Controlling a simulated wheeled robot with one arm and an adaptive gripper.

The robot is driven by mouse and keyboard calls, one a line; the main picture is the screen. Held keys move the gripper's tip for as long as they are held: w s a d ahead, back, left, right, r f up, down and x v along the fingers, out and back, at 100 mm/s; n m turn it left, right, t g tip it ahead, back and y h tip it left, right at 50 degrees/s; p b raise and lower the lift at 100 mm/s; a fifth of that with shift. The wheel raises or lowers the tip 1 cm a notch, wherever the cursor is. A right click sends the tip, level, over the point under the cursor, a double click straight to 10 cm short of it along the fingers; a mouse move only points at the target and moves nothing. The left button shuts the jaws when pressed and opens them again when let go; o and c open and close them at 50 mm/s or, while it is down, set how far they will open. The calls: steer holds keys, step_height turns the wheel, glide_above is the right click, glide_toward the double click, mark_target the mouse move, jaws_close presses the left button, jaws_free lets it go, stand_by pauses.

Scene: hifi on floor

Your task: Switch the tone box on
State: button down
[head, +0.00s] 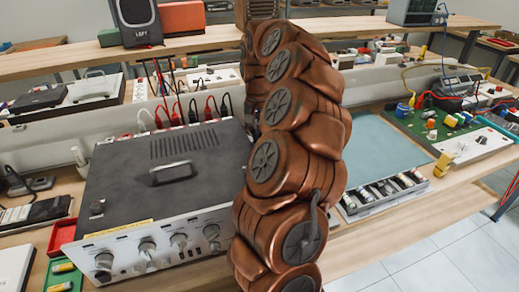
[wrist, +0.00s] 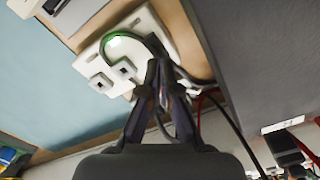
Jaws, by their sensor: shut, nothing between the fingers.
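A grey-black box with a silver front of several knobs (head: 165,175) stands left of my arm in the head view. A grey box side, which may be the same box, fills the right of the wrist view (wrist: 250,60). A white unit (wrist: 105,62) with a lit green spot and two small square parts lies between it and the blue mat. No label shows which of these is the tone box. My gripper (wrist: 160,68) is shut and empty, its tips over or beside the white unit's edge; contact cannot be told. My arm hides the gripper in the head view.
A dark cable loops over the white unit and past my fingers. Red and black leads (head: 190,110) rise behind the knobbed box. The blue mat (head: 385,145) is mostly clear, with a tray of cylinders (head: 385,190) at its front. A circuit board (head: 455,125) lies further right.

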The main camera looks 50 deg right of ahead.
steer(key=shift+r+p, duration=0.5)
steer(key=shift+r, duration=1.65)
